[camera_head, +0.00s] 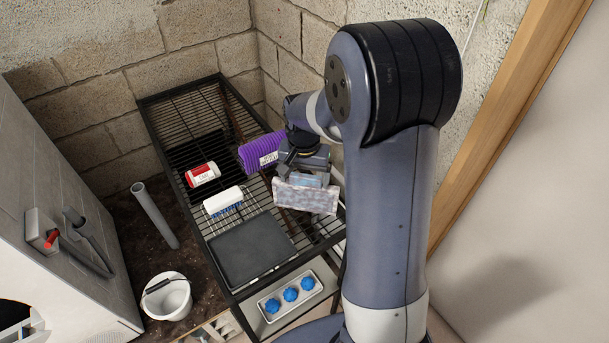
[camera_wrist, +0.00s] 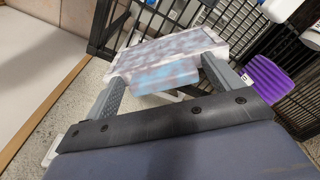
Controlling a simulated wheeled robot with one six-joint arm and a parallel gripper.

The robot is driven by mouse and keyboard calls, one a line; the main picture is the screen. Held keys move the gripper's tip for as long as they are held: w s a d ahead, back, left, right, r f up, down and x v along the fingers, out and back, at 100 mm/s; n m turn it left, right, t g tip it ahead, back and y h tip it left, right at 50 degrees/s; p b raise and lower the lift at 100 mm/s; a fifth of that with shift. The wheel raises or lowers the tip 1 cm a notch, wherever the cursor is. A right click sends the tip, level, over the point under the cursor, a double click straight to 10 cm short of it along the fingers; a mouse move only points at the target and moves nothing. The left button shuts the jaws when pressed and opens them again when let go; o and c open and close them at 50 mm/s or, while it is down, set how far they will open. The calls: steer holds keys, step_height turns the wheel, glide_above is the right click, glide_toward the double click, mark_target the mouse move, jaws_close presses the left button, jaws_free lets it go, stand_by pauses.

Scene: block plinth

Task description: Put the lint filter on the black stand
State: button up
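The lint filter is a pale, speckled grey-pink panel (camera_head: 305,197) with a blue part on its near side. My gripper (camera_head: 308,178) is shut on it and holds it over the right side of the wire rack. In the wrist view the lint filter (camera_wrist: 180,48) lies between the two fingers of my gripper (camera_wrist: 165,78). The black stand looks to be the dark flat square slab (camera_head: 250,250) on the rack's near part, to the lower left of the filter. Its top is bare. I cannot tell the exact height of the filter above the rack.
A white brush with blue bristles (camera_head: 223,200), a red and white container (camera_head: 203,174) and a purple ribbed item (camera_head: 259,152) are on the black wire rack (camera_head: 180,103). A tray of blue balls (camera_head: 290,295) is below the near edge. A white bucket (camera_head: 167,297) stands left.

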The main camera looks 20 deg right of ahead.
steer(key=shift+o, duration=0.9)
step_height(320, 180, up, 12)
steer(key=shift+s+a+r+b, duration=0.15)
steer(key=shift+s+b, duration=0.1)
steer(key=shift+b, duration=0.1)
